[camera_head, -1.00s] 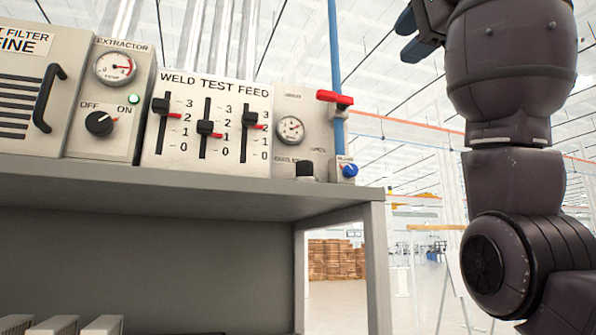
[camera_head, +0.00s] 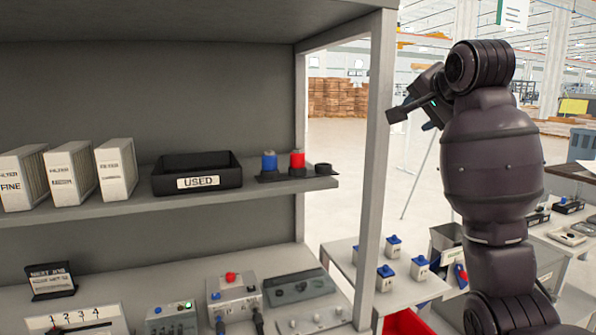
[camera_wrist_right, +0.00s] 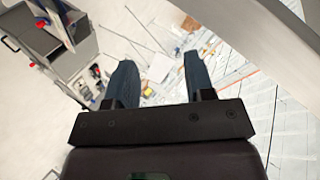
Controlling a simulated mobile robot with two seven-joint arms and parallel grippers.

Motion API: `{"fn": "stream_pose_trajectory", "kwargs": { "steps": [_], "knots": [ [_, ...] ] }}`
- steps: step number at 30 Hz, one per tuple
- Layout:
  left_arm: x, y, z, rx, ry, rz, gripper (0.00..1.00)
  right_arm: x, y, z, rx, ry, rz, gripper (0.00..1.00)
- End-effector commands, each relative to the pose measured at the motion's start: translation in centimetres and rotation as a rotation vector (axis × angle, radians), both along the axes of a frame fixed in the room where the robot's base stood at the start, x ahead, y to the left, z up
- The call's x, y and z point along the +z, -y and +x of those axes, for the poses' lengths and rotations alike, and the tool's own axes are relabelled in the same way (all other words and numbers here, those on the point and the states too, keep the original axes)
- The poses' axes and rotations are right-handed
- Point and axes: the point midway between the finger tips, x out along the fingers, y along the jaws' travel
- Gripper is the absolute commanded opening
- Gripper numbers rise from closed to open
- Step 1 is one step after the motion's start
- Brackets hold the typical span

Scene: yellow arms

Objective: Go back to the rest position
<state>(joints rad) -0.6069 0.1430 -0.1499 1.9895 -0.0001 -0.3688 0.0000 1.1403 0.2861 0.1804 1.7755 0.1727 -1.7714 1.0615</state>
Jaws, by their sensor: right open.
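My right arm rises on the right of the head view, bent at the elbow. Its gripper (camera_head: 412,112) points left, just right of the shelf unit's front post, apart from it. In the right wrist view the two dark fingers of my right gripper (camera_wrist_right: 156,82) stand apart with nothing between them. My left gripper is not in the head view.
A grey shelf unit (camera_head: 381,150) fills the left. Its shelf holds filter boxes (camera_head: 118,170), a black USED tray (camera_head: 230,176) and blue and red pots. Control boxes (camera_head: 233,300) stand below. White, blue-topped containers (camera_head: 385,277) stand beside my right arm. Floor (camera_head: 345,165) shows behind.

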Motion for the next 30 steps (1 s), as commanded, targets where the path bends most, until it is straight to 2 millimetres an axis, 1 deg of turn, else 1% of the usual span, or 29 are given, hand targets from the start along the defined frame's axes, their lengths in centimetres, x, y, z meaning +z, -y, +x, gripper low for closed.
{"fn": "stream_pose_trajectory", "kwargs": {
  "steps": [1, 5, 6, 7, 8, 9, 11, 12, 14, 15, 17, 18, 20, 21, 23, 24, 26, 27, 29, 30],
  "knots": [
    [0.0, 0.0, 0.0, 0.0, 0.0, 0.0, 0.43, -2.6, 0.4, 0.1, 0.002, -0.024, -0.028, 0.49],
    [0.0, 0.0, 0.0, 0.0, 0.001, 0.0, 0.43, -8.8, 1.2, -0.2, 0.02, -0.081, -0.112, 0.49],
    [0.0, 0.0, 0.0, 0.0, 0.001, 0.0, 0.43, -10.7, 1.4, -0.5, 0.027, -0.099, -0.139, 0.49],
    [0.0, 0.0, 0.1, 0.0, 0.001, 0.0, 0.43, -12.2, 1.6, -0.7, 0.033, -0.113, -0.159, 0.49],
    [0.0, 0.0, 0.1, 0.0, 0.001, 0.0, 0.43, -13.7, 1.8, -1.0, 0.04, -0.126, -0.178, 0.49],
    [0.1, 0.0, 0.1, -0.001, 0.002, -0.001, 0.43, -15.6, 2.0, -1.4, 0.048, -0.146, -0.204, 0.49],
    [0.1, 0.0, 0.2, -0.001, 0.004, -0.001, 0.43, -18.4, 2.4, -2.2, 0.063, -0.174, -0.241, 0.49],
    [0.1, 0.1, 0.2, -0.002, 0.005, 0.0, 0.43, -20.2, 2.6, -2.7, 0.074, -0.193, -0.266, 0.49],
    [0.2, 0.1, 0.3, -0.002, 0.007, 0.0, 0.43, -23.0, 2.9, -3.7, 0.091, -0.22, -0.302, 0.49],
    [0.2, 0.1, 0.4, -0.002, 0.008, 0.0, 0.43, -24.7, 3.2, -4.4, 0.103, -0.24, -0.325, 0.49],
    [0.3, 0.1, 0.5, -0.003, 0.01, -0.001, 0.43, -27.3, 3.4, -5.7, 0.122, -0.268, -0.357, 0.49],
    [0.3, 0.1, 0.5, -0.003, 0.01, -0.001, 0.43, -29.0, 3.6, -6.5, 0.137, -0.288, -0.379, 0.49],
    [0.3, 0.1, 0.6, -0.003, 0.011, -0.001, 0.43, -31.4, 3.9, -8.0, 0.158, -0.316, -0.411, 0.49],
    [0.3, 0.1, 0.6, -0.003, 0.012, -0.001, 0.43, -33.0, 4.1, -8.9, 0.172, -0.335, -0.432, 0.49],
    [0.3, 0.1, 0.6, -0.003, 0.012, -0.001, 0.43, -35.2, 4.3, -10.5, 0.196, -0.363, -0.461, 0.49],
    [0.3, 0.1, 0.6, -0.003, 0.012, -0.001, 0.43, -36.6, 4.4, -11.6, 0.213, -0.381, -0.48, 0.49],
    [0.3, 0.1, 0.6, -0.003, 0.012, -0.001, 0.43, -38.7, 4.6, -13.4, 0.237, -0.409, -0.506, 0.49],
    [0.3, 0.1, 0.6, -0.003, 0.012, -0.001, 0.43, -40.0, 4.7, -14.6, 0.255, -0.428, -0.523, 0.49],
    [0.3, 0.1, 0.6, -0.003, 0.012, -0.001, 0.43, -41.9, 4.8, -16.5, 0.282, -0.454, -0.549, 0.49],
    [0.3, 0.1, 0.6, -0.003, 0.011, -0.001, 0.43, -43.1, 4.9, -17.8, 0.3, -0.472, -0.564, 0.49]
  ]
}}
